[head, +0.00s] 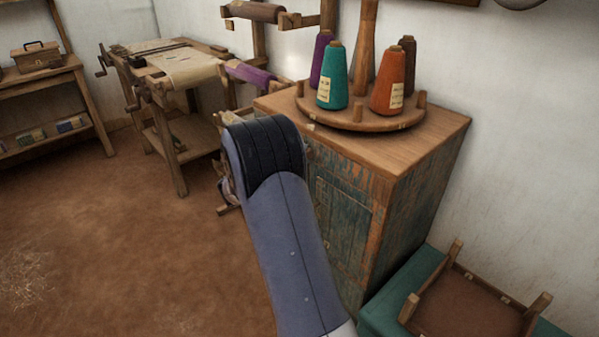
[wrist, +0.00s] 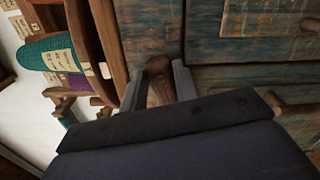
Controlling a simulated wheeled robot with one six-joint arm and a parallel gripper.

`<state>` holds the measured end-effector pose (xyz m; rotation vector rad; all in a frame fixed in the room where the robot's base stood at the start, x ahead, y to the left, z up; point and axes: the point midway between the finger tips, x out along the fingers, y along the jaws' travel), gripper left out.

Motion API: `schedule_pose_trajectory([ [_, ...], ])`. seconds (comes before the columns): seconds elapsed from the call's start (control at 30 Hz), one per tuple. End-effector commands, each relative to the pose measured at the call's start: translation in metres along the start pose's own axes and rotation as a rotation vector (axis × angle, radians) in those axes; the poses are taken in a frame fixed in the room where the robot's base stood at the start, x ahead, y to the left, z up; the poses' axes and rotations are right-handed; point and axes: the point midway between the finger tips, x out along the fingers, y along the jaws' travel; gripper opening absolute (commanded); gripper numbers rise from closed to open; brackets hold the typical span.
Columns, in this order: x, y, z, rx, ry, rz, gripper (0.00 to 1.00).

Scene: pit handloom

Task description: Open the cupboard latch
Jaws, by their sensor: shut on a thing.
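The cupboard (head: 345,210) stands right of centre in the head view, with worn blue-green paint and a plain wooden top. Its front looks shut there, partly hidden behind my arm. In the wrist view the painted front (wrist: 225,95) appears turned on its side. My gripper (wrist: 158,80) is at this front, its two grey fingers either side of a brown wooden latch piece (wrist: 160,68) and shut on it. The lower part of the latch is hidden by my wrist. In the head view my arm hides the gripper and the latch.
A round wooden rack (head: 370,122) with several yarn cones stands on the cupboard top. An upturned stool (head: 465,305) lies on a green chest (head: 385,300) at the lower right. A work table (head: 165,75) stands further left. The brown floor (head: 120,240) at left is open.

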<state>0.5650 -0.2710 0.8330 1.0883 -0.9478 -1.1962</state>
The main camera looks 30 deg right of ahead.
Motion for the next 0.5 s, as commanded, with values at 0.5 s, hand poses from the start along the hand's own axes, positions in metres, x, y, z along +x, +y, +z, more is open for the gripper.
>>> schedule_pose_trajectory([
  [0.5,-0.0001,-0.0043,-0.0004,0.223,-0.001,-0.003,0.06],
])
